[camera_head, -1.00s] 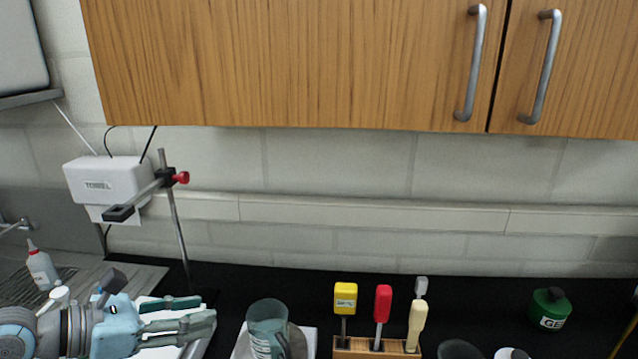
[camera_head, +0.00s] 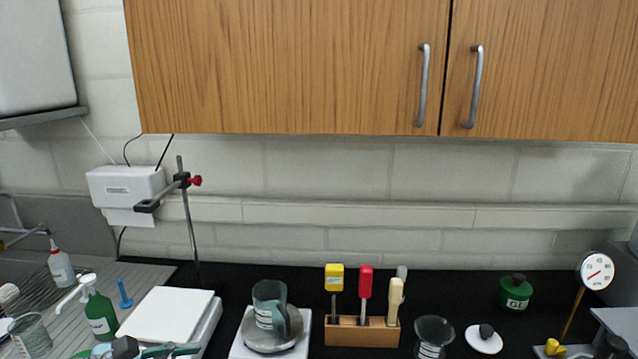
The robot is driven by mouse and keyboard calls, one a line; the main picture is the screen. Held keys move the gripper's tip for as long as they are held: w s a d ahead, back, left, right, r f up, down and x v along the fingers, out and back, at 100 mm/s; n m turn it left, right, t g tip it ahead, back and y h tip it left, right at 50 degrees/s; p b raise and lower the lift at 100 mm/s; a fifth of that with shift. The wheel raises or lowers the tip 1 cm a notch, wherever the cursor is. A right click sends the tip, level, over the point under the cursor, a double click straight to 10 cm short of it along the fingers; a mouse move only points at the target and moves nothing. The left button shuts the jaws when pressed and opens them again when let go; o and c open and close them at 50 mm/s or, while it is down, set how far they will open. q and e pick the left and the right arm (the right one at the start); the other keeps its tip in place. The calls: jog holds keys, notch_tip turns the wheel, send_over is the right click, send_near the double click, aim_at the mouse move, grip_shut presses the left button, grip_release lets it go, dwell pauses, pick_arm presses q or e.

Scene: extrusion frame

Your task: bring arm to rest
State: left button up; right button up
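My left gripper (camera_head: 172,351) shows only in part at the bottom edge of the head view, left of centre. Its teal finger parts and a dark joint lie low in front of a white flat-topped device (camera_head: 166,314). The rest of the hand is cut off by the frame, so I cannot tell how far its fingers are apart. I see nothing held in the visible part. My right gripper is not in view.
A green bottle (camera_head: 98,312) stands left of the gripper. A glass beaker (camera_head: 269,305) stands on a balance. A wooden tool rack (camera_head: 361,331), another beaker (camera_head: 433,336) and a dial thermometer (camera_head: 595,271) are further right. Cabinets (camera_head: 290,65) hang above the counter.

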pick_arm(q)
jog(key=s+f+m+g+y, duration=0.1)
jog(key=s+f+m+y, duration=0.45)
jog(key=f+m, duration=0.85)
jog(key=s+a+f+m+g+y, duration=0.2)
jog(key=s+f+m, duration=0.3)
jog(key=s, duration=0.3)
jog(key=s+a+f+m+g+y, duration=0.1)
jog(key=s+f+m+g+y, duration=0.1)
jog(key=s+f+m, duration=0.45)
jog(key=s+a+f+n+g+b, duration=0.1)
jog(key=s+f+b, duration=0.1)
jog(key=f, duration=1)
jog(key=s+a+f+n+b, duration=0.1)
jog(key=s+a+f+b, duration=0.1)
jog(key=f, duration=0.9)
jog(key=s+f+g+b, duration=0.1)
jog(key=s+f, duration=1.2)
jog(key=shift+s+f+b, duration=0.35)
jog(key=shift+f+b, duration=0.05)
jog(key=shift+a+n, duration=0.1)
jog(key=shift+n, duration=0.15)
